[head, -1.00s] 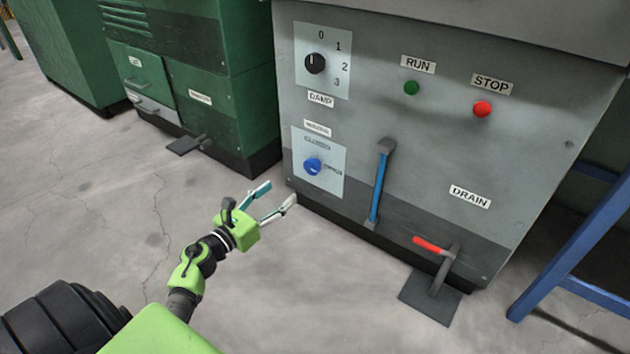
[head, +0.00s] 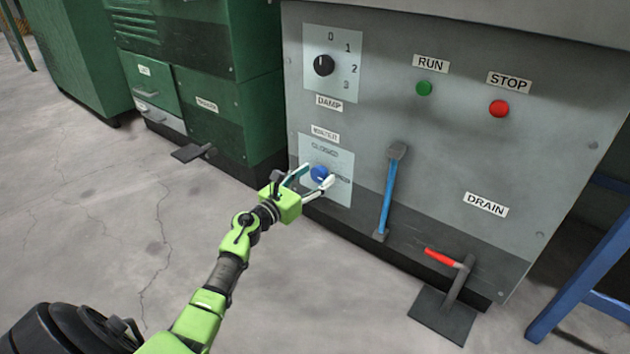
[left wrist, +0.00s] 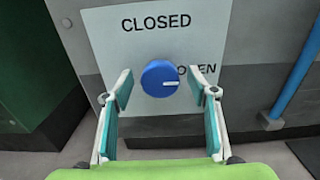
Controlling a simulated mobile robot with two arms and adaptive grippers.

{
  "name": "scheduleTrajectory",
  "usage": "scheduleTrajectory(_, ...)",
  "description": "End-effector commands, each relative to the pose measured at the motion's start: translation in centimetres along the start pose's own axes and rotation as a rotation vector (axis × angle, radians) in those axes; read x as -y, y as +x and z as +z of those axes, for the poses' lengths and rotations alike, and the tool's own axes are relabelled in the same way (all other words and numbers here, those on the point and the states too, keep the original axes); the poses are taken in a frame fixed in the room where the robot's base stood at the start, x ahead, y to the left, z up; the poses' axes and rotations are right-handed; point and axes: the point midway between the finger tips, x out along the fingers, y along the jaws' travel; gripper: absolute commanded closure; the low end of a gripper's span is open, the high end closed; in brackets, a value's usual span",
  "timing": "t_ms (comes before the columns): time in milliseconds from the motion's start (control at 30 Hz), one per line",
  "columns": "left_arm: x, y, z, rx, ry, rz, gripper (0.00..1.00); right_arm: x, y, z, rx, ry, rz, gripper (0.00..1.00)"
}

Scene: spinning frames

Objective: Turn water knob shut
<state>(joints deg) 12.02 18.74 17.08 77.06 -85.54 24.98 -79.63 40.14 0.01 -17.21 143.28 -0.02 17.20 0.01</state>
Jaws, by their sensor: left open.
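The blue water knob (head: 319,173) sits on a pale plate (head: 341,190) low on the left of the grey machine's front. In the left wrist view the knob (left wrist: 160,78) shows a white mark pointing right, at the word OPEN. The word CLOSED stands above the knob. My left gripper (head: 311,179) is open in front of the knob. In the left wrist view its fingers (left wrist: 160,88) stand apart on either side of the knob, with gaps, and I see no contact. My right gripper is not in view.
A blue handle bar (head: 387,195) stands right of the plate. A red-handled drain lever (head: 442,258) and pedal (head: 443,313) are lower right. The DAMP dial (head: 324,65) is above; green RUN (head: 424,88) and red STOP (head: 499,108) buttons are right. Green cabinets stand left.

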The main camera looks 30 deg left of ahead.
Motion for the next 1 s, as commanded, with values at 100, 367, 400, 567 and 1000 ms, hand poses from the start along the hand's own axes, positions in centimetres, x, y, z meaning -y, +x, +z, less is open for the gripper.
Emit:
scheduleTrajectory(100,-0.02,0.43,-0.02,-0.001,0.001,0.000,0.47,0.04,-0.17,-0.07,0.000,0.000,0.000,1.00)
scheduleTrajectory(367,-0.02,0.45,0.02,-0.001,0.000,0.000,0.50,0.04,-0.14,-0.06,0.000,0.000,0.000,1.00)
scheduleTrajectory(400,-0.02,0.45,0.02,-0.001,0.000,0.000,0.60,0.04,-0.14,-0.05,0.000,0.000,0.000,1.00)
scheduleTrajectory(567,-0.02,0.43,0.01,-0.001,0.000,0.000,0.84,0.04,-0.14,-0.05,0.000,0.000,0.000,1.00)
scheduleTrajectory(1000,-0.08,0.40,0.13,-0.002,-0.095,0.000,0.85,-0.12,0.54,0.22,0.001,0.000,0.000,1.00)
